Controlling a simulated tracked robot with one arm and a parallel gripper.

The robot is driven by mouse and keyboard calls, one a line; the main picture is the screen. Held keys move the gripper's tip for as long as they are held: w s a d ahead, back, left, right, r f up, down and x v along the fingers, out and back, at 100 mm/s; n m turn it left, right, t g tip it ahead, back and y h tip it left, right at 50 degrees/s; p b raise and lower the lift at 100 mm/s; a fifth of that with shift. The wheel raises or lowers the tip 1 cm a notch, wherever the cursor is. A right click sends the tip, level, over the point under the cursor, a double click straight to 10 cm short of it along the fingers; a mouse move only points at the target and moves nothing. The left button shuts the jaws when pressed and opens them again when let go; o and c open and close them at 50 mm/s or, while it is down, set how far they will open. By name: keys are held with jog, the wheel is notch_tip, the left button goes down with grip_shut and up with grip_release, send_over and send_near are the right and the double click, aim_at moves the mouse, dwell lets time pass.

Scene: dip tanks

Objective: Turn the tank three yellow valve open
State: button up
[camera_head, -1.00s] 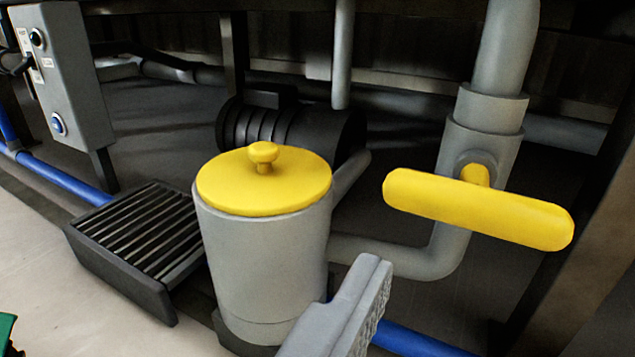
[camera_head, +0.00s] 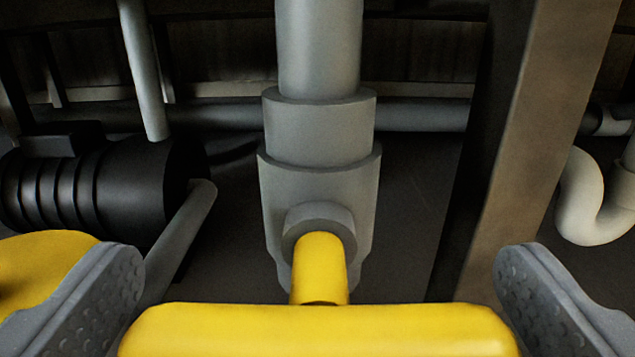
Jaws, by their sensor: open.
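The yellow valve handle (camera_head: 320,330) lies crosswise at the bottom of the view, its lower part cut off by the frame edge. Its yellow stem (camera_head: 319,265) runs into a grey valve body (camera_head: 320,190) on a vertical grey pipe. My gripper (camera_head: 320,290) is open, with one grey finger off each end of the handle. The handle lies between the fingers, and I see a small gap or near overlap at each end. I cannot tell whether they touch it. No tank number shows.
A yellow lid (camera_head: 40,265) is at the lower left, partly behind the left finger. A black ribbed motor (camera_head: 90,190) stands behind it. A brown upright post (camera_head: 540,130) stands close on the right, with a pale curved pipe (camera_head: 590,205) beyond.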

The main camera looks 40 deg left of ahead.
jog(key=shift+x, duration=1.2)
